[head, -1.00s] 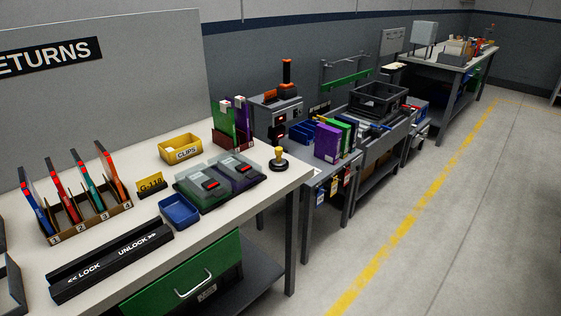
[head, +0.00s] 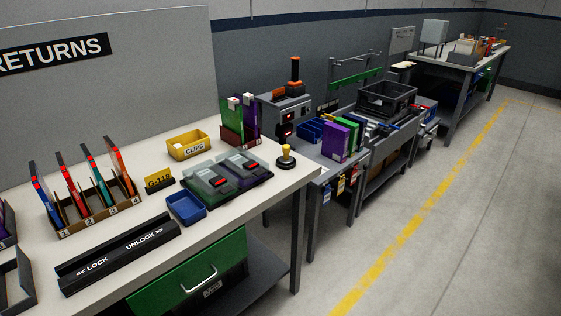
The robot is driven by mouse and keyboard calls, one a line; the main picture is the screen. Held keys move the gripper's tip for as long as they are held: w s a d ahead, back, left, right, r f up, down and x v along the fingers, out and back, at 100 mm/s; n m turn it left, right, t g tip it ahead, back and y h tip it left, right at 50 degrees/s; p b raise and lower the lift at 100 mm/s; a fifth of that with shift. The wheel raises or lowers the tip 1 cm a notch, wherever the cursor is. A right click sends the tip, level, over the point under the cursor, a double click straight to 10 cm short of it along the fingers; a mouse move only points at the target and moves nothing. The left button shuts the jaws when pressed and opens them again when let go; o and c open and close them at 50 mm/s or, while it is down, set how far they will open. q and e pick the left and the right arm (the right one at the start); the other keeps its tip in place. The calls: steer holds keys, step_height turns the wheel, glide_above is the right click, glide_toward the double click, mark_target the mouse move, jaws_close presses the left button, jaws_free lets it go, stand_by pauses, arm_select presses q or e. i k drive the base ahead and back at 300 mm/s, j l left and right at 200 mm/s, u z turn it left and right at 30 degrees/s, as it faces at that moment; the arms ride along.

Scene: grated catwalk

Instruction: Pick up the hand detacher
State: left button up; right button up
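No thing in view is labelled as the hand detacher, and I cannot tell for sure which it is. A small tool with a pale yellow knob and a black round base (head: 286,157) stands upright near the right end of the white counter (head: 232,202). A long black bar marked LOCK and UNLOCK (head: 118,256) lies along the counter's front edge. Neither of my grippers is in view.
A blue tray (head: 187,208), a yellow CLIPS bin (head: 188,144) and a numbered rack (head: 98,217) of upright coloured cases stand on the counter. A green drawer (head: 185,275) is below. Further benches line the wall; the floor (head: 455,240) at right is clear.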

mark_target(285, 160)
steer(key=u, duration=1.45)
steer(key=l+u, duration=0.7)
steer(key=l, duration=0.25)
steer(key=l+u, duration=0.35)
steer(key=k+l+u, duration=0.2)
steer(key=l+u, duration=0.15)
steer(key=l, duration=0.15)
steer(key=k+l+u, duration=0.15)
steer(key=l+u, duration=0.2)
steer(key=k+l+u, duration=0.35)
steer(key=i+l, duration=0.1)
